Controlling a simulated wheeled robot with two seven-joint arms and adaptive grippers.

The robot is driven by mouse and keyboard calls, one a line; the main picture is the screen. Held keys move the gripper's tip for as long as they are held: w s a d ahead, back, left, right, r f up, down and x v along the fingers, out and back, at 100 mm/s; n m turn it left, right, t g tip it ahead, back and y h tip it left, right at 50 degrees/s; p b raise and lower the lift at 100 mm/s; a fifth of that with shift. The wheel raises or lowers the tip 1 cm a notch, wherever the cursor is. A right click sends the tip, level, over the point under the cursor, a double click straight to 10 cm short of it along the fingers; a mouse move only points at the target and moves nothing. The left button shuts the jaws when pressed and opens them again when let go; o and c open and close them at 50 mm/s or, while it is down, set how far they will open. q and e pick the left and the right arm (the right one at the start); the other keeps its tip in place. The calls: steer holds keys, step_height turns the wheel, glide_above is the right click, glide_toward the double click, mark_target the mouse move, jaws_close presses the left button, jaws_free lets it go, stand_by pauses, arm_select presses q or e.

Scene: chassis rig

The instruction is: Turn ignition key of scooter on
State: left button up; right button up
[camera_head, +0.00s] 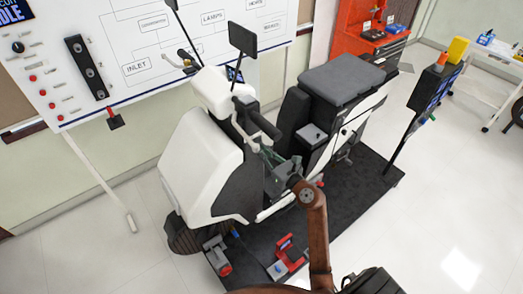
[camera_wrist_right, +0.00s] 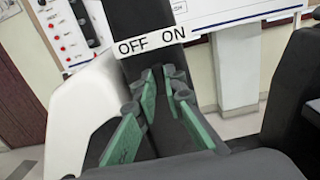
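The white scooter (camera_head: 200,165) stands on a dark platform, with its handlebar and front column facing the seat. In the right wrist view an "OFF ON" label (camera_wrist_right: 152,42) sits on the dark front column (camera_wrist_right: 137,15). My right gripper (camera_head: 267,152), with green finger pads, reaches between the handlebar and the seat. In the right wrist view its fingertips (camera_wrist_right: 159,72) are close together just below the label, with a narrow dark gap between them. I cannot make out the ignition key; the fingers may hide it. Whether they hold anything is unclear. My left gripper is not in view.
The black seat (camera_head: 343,80) is right of my gripper, and the handlebar grip (camera_head: 265,125) is close above it. A whiteboard panel (camera_head: 130,50) stands behind. A post with a screen (camera_head: 432,88) stands at the right. Red parts (camera_head: 287,258) lie on the platform (camera_head: 360,185).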

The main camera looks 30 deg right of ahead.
jaws_close()
steer(key=shift+d+f+m+p, duration=0.1)
steer(key=shift+m+p, duration=2.85)
steer(key=shift+p, duration=0.25)
steer(key=shift+d+f+m+p, duration=0.1)
steer(key=shift+m+p, duration=2.85)
steer(key=shift+p, duration=0.2)
steer(key=o, duration=0.5)
jaws_free()
steer(key=shift+o, duration=0.4)
